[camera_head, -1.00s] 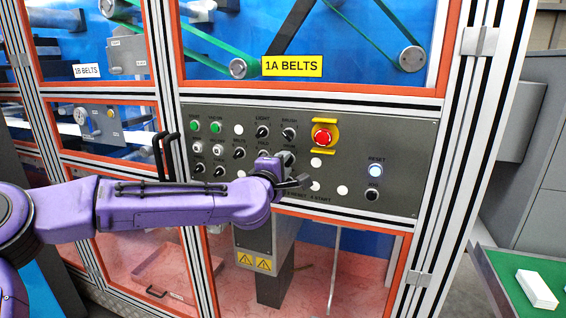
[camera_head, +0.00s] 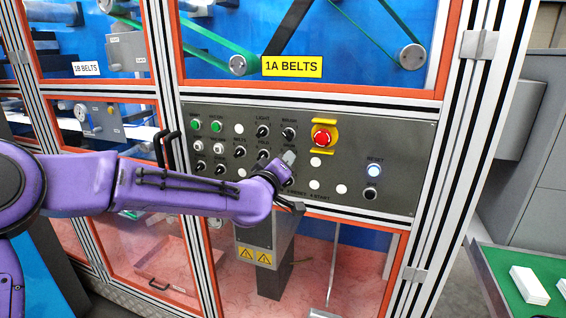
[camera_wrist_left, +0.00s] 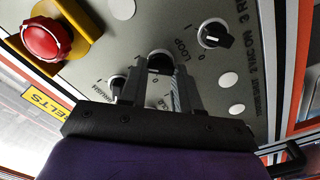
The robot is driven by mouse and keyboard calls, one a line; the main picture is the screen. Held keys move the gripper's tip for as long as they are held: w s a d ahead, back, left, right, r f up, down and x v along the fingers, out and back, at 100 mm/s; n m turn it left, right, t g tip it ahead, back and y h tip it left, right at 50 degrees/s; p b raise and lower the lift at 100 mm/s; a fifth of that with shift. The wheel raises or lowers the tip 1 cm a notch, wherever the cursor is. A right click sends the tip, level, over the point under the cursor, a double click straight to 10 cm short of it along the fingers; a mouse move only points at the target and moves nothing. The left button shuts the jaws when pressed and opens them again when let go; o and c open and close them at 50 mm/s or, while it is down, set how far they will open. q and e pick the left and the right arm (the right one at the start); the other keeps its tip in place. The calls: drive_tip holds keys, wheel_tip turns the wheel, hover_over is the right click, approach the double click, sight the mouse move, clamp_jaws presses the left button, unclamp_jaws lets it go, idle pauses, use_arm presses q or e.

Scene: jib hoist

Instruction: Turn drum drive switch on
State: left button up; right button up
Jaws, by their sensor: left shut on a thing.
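The drum drive switch is a black-and-white rotary knob in the control panel, middle of a column of three knobs. In the left wrist view its knob (camera_wrist_left: 160,60) sits between the fingers of my left gripper (camera_wrist_left: 157,88). The fingers are shut on it, and its pointer and label are largely hidden. In the head view my left gripper (camera_head: 289,158) reaches the panel from below and covers the switch. Marks 0 and 1 show near the knobs in the wrist view. My right gripper is not in view.
The loop knob (camera_wrist_left: 213,33) lies close below the gripped knob on the panel. The brush knob (camera_head: 289,133) is above. A red emergency stop (camera_head: 321,138) and a lit reset button (camera_head: 374,171) are to the right. A green-topped table (camera_head: 497,262) stands at right.

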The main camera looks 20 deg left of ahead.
use_arm(q)
drive_tip(key=shift+m, duration=0.4)
drive_tip(key=o, duration=1.1)
drive_tip(key=shift+c, duration=0.2)
drive_tip(key=s+b, duration=0.1)
drive_tip(key=s, duration=0.9)
drive_tip(key=shift+s+a, duration=0.2)
drive_tip(key=shift+s, duration=0.05)
